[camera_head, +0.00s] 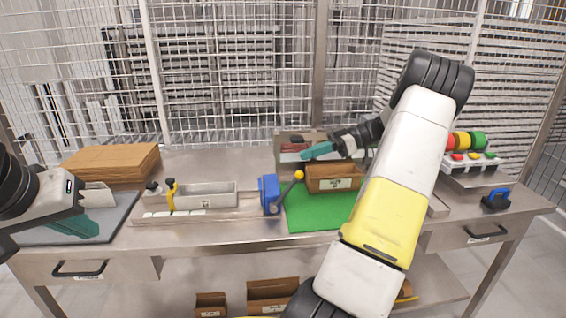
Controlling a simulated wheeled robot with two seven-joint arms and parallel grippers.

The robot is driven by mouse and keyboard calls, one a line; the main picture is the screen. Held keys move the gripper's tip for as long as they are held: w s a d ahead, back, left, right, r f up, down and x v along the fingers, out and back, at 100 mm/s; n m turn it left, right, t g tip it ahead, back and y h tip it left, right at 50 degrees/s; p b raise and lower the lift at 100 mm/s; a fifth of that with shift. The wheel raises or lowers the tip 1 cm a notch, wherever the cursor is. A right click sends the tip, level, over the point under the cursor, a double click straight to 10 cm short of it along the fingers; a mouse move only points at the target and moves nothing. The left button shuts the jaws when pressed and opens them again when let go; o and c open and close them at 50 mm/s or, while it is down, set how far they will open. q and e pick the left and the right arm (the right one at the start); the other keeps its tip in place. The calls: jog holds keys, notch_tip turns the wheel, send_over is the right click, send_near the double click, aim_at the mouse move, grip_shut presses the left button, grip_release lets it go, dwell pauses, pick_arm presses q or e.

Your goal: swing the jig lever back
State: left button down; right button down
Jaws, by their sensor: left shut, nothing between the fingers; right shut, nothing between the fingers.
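The jig is a blue block (269,195) standing at the middle of the bench, at the right end of a pale rail. Its lever (290,186) is a dark rod tilted up to the right, ending in an orange-yellow ball knob (299,174). My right gripper (314,151), with teal fingers, is shut and empty. In the picture it is above and slightly right of the knob, apart from it, near a brown box. My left gripper (75,229) is shut and empty over the grey mat at the left, far from the lever.
A brown cardboard box (333,179) stands right of the lever on a green mat (303,217). A metal tray (207,194) with a yellow-handled clamp (171,190) is left of the jig. Stacked brown boards (112,162) lie back left. Wire fencing stands behind the bench.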

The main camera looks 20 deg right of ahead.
jog(key=v, duration=0.6)
jog(key=shift+a, duration=0.1)
jog(key=s+a+r+m+g+h, duration=0.2)
jog(key=a+m+h, duration=0.1)
jog(key=a, duration=0.7)
jog(key=s+a+r+m+g+h, duration=0.1)
jog(key=s+a+r+m+h, duration=0.15)
jog(key=a, duration=0.65)
jog(key=s+a+m+t+h, duration=0.2)
jog(key=s+a+m+h, duration=0.1)
jog(key=s, duration=0.5)
jog(key=s+a+m+t+h, duration=0.2)
jog(key=s+a+m+h, duration=0.1)
jog(key=s+a, duration=0.3)
jog(key=shift+s+m+t, duration=0.4)
jog(key=shift+s+m, duration=0.15)
jog(key=shift+s, duration=0.45)
jog(key=shift+a, duration=0.1)
